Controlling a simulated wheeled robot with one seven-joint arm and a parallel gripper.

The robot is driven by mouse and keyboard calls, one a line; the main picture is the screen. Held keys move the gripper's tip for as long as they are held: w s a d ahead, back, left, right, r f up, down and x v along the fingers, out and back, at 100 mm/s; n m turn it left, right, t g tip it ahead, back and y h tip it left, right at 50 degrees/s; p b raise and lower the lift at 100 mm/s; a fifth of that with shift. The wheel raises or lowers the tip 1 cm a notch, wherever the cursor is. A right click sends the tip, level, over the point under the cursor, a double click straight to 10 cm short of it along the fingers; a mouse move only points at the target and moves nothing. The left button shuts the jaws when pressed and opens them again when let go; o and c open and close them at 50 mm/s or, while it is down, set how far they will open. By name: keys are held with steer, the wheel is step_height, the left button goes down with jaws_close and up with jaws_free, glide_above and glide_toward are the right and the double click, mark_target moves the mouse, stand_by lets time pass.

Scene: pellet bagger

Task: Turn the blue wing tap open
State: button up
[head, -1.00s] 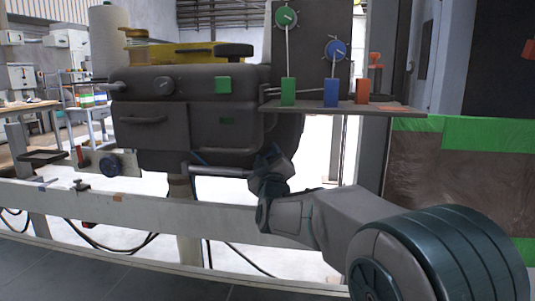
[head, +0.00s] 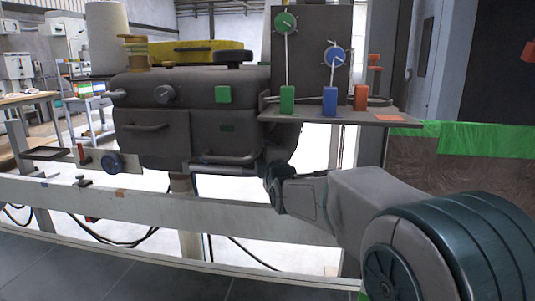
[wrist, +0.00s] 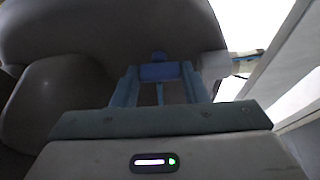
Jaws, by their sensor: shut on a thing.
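In the wrist view, the blue wing tap (wrist: 158,72) lies between the two fingers of my gripper (wrist: 160,84). The fingers are shut on it, one on each side. A small rounded blue end shows beyond its flat part. The dark curved machine body is just behind and above it. In the head view, my wrist is below the right end of the dark machine (head: 160,133), under the shelf. The tap and my fingertips cannot be made out there.
A shelf (head: 385,117) with green, blue and red blocks juts out above my wrist. A panel with a green dial (head: 286,22) and a blue dial (head: 334,56) stands over it. A pale beam (head: 150,210) crosses in front. A white pipe shows right of the tap.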

steer(key=shift+n, duration=0.3)
stand_by(0.4)
steer(key=o, duration=1)
steer(key=shift+s+d+p, duration=0.35)
steer(key=shift+s+d, duration=0.1)
steer(key=shift+s, duration=1.8)
steer(key=shift+s+d+p, duration=0.3)
steer(key=shift+s+d, duration=0.15)
steer(key=shift+s, duration=1.85)
steer(key=shift+s+d+p, duration=0.35)
steer(key=shift+s+d, duration=0.1)
steer(key=shift+s, duration=1.8)
